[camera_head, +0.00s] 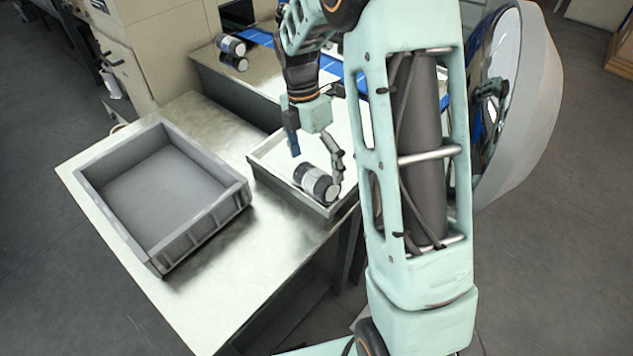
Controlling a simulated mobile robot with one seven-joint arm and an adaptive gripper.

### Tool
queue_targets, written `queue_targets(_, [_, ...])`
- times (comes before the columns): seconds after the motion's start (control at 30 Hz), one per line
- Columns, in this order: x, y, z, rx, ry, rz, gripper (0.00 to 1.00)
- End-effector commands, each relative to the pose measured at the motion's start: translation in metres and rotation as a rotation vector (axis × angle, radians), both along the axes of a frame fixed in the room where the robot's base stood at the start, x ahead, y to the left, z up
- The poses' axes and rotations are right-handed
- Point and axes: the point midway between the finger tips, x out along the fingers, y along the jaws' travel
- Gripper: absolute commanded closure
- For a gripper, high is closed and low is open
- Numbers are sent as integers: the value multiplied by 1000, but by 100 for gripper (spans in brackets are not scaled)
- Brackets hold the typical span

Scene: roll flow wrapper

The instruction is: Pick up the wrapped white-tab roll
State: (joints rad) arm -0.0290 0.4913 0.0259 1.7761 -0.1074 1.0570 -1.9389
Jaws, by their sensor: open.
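A dark roll with a pale label band (317,184) lies on its side in the shallow tray (279,184) on the table. Whether it has a white tab is too small to tell. My gripper (318,162) is open just above and behind this roll, with one finger to its upper left and the other close to its right end. I cannot tell whether that finger touches the roll. Two more dark rolls with pale bands (231,45) lie at the far end, near the blue belt.
An empty grey crate (160,255) stands on the metal table (236,268) at the left. A blue conveyor belt (262,38) and a beige machine (150,45) are behind. My arm covers the right middle of the view. The table in front of the tray is clear.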

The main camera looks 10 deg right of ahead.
Motion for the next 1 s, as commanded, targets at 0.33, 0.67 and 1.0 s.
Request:
queue_targets(0.33, [-10, 0, -46, -2, 4, 0, 0])
queue_targets(0.67, [-10, 0, -49, -2, 0, -1, 4])
queue_targets(1.0, [-10, 0, -49, -2, 0, -1, 42])
